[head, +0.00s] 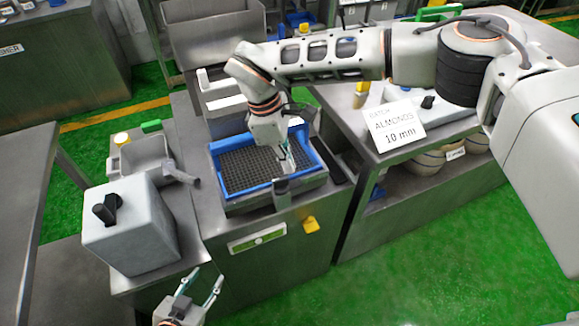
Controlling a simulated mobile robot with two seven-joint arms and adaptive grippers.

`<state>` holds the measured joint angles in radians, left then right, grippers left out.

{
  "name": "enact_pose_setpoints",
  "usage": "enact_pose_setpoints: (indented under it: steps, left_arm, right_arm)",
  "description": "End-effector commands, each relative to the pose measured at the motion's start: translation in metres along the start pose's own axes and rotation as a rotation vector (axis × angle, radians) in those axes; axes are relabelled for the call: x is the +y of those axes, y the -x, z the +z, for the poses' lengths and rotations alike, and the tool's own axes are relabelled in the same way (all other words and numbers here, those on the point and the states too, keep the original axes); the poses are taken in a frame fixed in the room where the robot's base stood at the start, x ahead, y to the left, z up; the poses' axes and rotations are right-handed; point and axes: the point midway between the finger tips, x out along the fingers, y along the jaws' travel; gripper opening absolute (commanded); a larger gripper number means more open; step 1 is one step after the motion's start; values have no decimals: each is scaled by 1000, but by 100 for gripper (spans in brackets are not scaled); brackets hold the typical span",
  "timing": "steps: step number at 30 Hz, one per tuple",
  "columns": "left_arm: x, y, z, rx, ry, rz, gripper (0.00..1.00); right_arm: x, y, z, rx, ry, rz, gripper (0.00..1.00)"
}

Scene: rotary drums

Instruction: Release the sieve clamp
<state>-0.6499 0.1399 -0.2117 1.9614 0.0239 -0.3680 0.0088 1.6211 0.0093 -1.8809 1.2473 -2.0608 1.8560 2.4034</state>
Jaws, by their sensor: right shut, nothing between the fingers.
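The sieve is a dark mesh in a blue frame (227,192), seated in the steel top of a machine. A grey upright piece, which looks like the sieve clamp (281,192), stands at the front edge of the frame. My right gripper (289,171) points down over the right part of the mesh, just behind the clamp; it is shut and empty. I cannot tell whether its tips touch the mesh or the clamp. My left gripper (206,280) is low at the bottom of the view, in front of the machine, with its fingers spread and empty.
A grey box with a black knob (105,208) stands left of the sieve. A yellow tab (311,225) and a green-edged label (257,238) are on the machine's front. A card reading "ALMONDS 10 mm" (394,125) stands on the right table. Green floor lies clear in front.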

Motion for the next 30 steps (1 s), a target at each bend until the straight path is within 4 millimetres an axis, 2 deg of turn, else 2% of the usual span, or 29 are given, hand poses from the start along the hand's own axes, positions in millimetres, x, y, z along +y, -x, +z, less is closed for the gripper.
enact_pose_setpoints:
  steps: [9, 15, 21, 30]
  left_arm:
    - [0, 0, -1, 2, 1, 0, 40]
    - [0, 0, -1, 2, 1, 0, 40]
    - [0, 0, -1, 2, 1, 0, 40]
    - [0, 0, -1, 2, 1, 0, 40]
  right_arm:
    - [0, 66, 0, 1, -1, 4, 0]
    - [0, 92, 0, 0, 0, 2, 0]
    - [-1, 100, 0, -1, 0, -1, 0]
    - [0, 100, 0, 0, 0, -1, 0]
